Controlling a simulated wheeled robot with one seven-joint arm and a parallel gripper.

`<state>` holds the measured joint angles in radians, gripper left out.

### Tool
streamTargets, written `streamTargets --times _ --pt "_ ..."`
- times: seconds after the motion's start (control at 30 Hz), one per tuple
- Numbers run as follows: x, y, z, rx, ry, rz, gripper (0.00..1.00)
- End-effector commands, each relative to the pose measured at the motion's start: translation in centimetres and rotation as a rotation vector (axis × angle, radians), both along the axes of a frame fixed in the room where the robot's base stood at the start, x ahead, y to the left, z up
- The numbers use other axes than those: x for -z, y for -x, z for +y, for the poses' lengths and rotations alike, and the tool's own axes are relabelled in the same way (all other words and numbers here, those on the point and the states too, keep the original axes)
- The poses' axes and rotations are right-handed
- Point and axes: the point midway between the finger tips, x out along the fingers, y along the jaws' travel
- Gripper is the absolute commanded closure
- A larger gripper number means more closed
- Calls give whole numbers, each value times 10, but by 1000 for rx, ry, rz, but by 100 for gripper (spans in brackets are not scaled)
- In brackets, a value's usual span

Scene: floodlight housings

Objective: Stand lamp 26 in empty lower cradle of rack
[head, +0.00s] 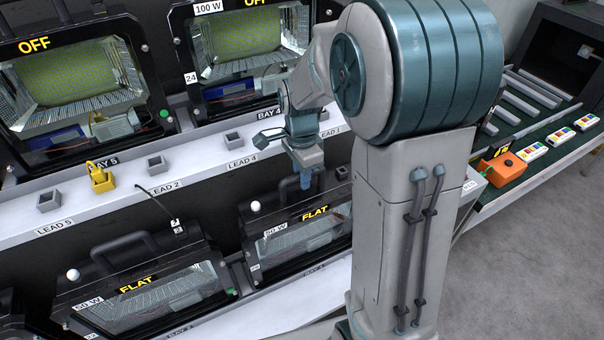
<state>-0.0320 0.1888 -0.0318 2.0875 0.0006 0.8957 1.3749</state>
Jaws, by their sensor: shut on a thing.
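My gripper (306,180) points down at the top of the lower right floodlight (305,238) and is shut on its dark carry handle. This lamp has a black frame, a "50 W" tag and a yellow "FLAT" sign. Its small number plate is too small to read surely, so I cannot confirm it is lamp 26. It is upright or slightly leaning at the lower level of the rack (130,195). My arm hides its right side. I cannot tell whether its base rests in a cradle or is just above it.
A second "FLAT" lamp (150,285) stands lower left. Two lamps marked "OFF" stand above, lamp 24 (250,60) and one at left (70,85). A yellow plug (100,177) sits on the lead ledge. An orange box (503,169) lies on the right bench. Grey floor is open at right.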

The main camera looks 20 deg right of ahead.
Motion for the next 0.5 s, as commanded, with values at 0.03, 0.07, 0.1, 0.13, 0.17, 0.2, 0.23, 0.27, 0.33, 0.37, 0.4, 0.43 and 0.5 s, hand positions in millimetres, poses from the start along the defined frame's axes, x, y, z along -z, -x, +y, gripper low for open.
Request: streamTargets --times 0.03,0.07,0.1,0.13,0.17,0.2,0.23,0.27,0.33,0.37,0.4,0.43,0.5 --pt "-3 -2 0 0 0 -7 100" --pt "-3 -2 0 0 0 -7 100" --pt "-2 -2 0 0 0 -7 100" --pt "-2 -2 0 0 0 -7 100" --pt "-2 -2 0 0 0 -7 100" --pt "-2 -2 0 0 0 -7 100" --pt "-1 -2 0 0 0 -6 100" --pt "-1 -2 0 0 0 -6 100" --pt "0 -2 0 0 0 -6 100" --pt "0 -2 0 0 0 -6 100" --pt "0 -2 0 0 0 -6 100" --pt "0 -2 0 0 0 -7 74" --pt "0 -1 0 0 0 -6 57"
